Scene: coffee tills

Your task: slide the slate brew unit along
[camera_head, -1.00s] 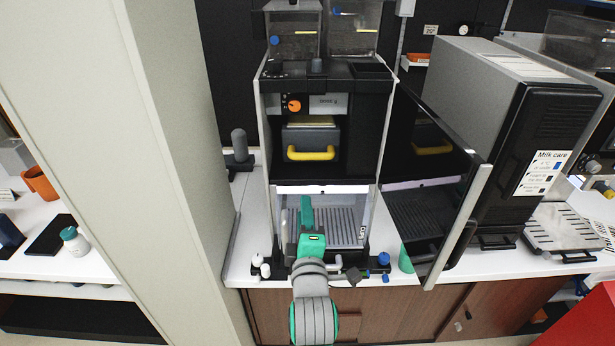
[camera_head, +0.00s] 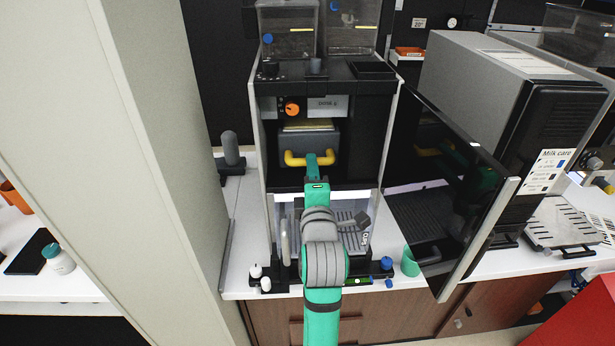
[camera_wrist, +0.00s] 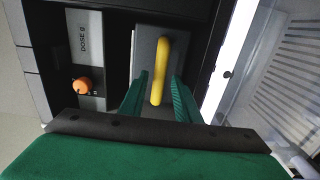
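The slate brew unit (camera_head: 321,143) is a dark grey block with a yellow handle (camera_head: 296,158), set in the open bay of the coffee machine (camera_head: 372,125). In the wrist view the brew unit (camera_wrist: 146,50) lies ahead, with its yellow handle (camera_wrist: 160,72) between my two green fingers. My gripper (camera_wrist: 157,95) is open, with a finger on each side of the handle and gaps visible. In the head view my gripper (camera_head: 312,160) is at the handle and hides part of it. I cannot tell if the fingertips touch the unit.
The machine's dark glass door (camera_head: 455,180) stands open at the right. An orange knob (camera_head: 292,108) sits above the bay, also in the wrist view (camera_wrist: 83,87). A green cup (camera_head: 410,261) stands by the door. A pale wall panel (camera_head: 150,150) is close on the left.

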